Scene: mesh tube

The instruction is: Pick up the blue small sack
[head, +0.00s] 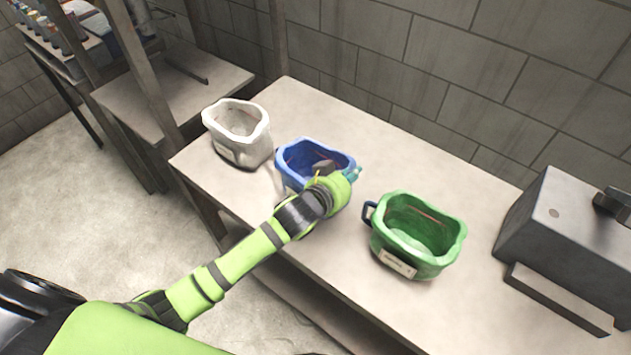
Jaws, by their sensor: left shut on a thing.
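The blue small sack (295,158) stands open-topped on the table, between a white sack and a green sack. My left arm reaches in from the lower left. My left gripper (330,172) is at the near right side of the blue sack and is shut on it. The wrist covers the fingertips and part of the sack's front, so the exact grip point is hidden. I cannot tell whether the sack's base touches the table. My right gripper is not in view.
The white sack (238,132) stands to the left of the blue one, and the green sack (419,235) to the right. A grey metal box (565,235) sits at the table's right end. A block wall runs behind the table (300,100). A wooden post stands at the left.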

